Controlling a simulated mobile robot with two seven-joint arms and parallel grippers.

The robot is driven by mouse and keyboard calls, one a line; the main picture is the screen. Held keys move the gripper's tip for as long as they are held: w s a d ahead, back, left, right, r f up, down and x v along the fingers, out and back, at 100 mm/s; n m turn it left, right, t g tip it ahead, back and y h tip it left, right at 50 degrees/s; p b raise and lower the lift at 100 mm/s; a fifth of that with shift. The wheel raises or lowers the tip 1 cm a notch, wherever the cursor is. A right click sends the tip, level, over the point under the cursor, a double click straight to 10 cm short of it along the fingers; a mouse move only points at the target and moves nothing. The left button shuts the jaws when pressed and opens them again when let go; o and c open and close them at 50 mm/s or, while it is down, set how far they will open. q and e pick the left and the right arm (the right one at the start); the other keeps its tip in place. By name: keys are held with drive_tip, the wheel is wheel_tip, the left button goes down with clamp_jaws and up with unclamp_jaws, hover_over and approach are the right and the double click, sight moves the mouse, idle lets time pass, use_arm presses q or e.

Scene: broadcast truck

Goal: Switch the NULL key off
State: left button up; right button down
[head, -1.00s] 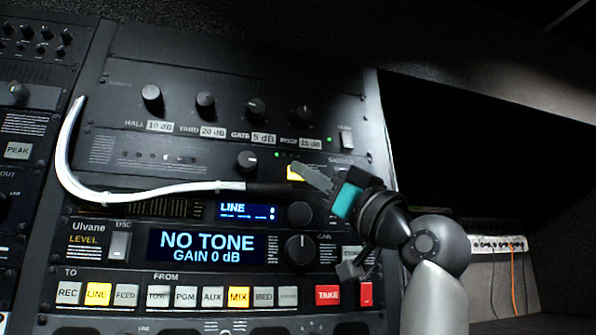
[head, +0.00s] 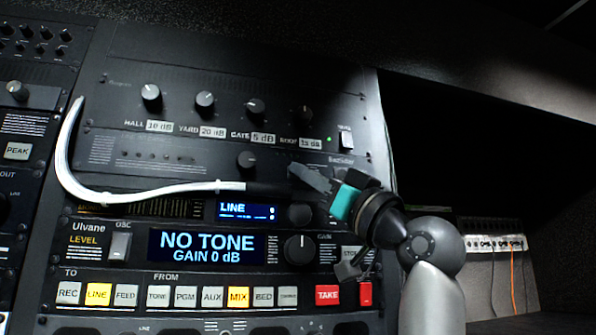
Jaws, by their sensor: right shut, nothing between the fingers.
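No key with a readable NULL label shows. My right gripper (head: 296,171) is shut and empty, with its fingertips at the dark middle unit (head: 170,157), right of that unit's knob (head: 246,159). The fingers cover the spot at the tips, so any key there is hidden, and no yellow glow shows around them. Whether the tips touch the panel I cannot tell. My left gripper is not in view.
A white cable (head: 130,193) curves across the rack to a dark plug near my fingers. Below are a NO TONE display (head: 206,246), a knob (head: 299,250) and a row of keys with LINE (head: 98,294) and MIX (head: 238,297) lit. A dark recess lies right.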

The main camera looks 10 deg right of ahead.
drive_tip(key=shift+s, duration=0.1)
drive_tip(key=shift+s+b, duration=0.35)
drive_tip(key=shift+s, duration=0.3)
drive_tip(key=s+b, duration=0.1)
drive_tip(key=s, duration=0.4)
drive_tip(key=shift+d+b, duration=0.1)
drive_tip(key=shift+b, duration=0.25)
